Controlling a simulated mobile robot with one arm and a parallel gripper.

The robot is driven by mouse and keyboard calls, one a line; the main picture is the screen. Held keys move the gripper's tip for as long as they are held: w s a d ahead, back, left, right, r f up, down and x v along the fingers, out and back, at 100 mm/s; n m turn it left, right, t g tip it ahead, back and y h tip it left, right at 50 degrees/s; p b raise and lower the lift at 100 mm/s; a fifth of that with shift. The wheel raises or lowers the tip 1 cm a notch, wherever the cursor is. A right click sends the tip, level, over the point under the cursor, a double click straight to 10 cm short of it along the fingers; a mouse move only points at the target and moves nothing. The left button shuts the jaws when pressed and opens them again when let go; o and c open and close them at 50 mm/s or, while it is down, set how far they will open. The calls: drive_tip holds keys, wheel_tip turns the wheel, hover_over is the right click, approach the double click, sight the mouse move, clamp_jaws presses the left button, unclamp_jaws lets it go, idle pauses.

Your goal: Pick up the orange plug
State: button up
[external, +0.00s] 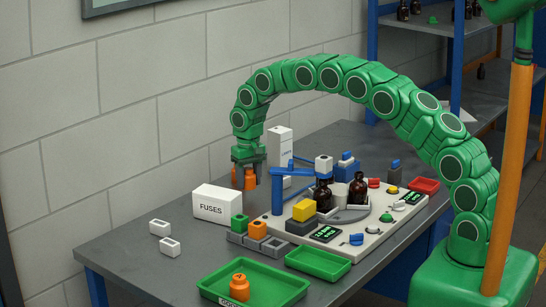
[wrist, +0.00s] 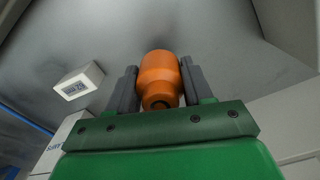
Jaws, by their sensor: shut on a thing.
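My gripper (external: 247,180) hangs above the back part of the grey table, behind the FUSES box. It is shut on an orange plug (wrist: 158,70). In the wrist view the plug sits between the two dark fingers, with a rounded wide body and a narrower end with a dark hole facing the camera. In the external view the fingers partly hide the plug. It appears clear of the table. Another orange piece with a knob-like top (external: 239,283) stands in the front green tray (external: 275,290).
The white FUSES box (external: 217,205) stands just below and in front of my gripper. A blue post fixture (external: 277,190) and a panel with amber bottles (external: 358,189) are to the right. Small white blocks (external: 160,227) lie left.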

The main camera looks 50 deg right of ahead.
drive_tip(key=s+r, duration=0.9)
drive_tip(key=s, duration=0.4)
drive_tip(key=shift+s+a+r, duration=0.2)
drive_tip(key=shift+s+a, duration=0.05)
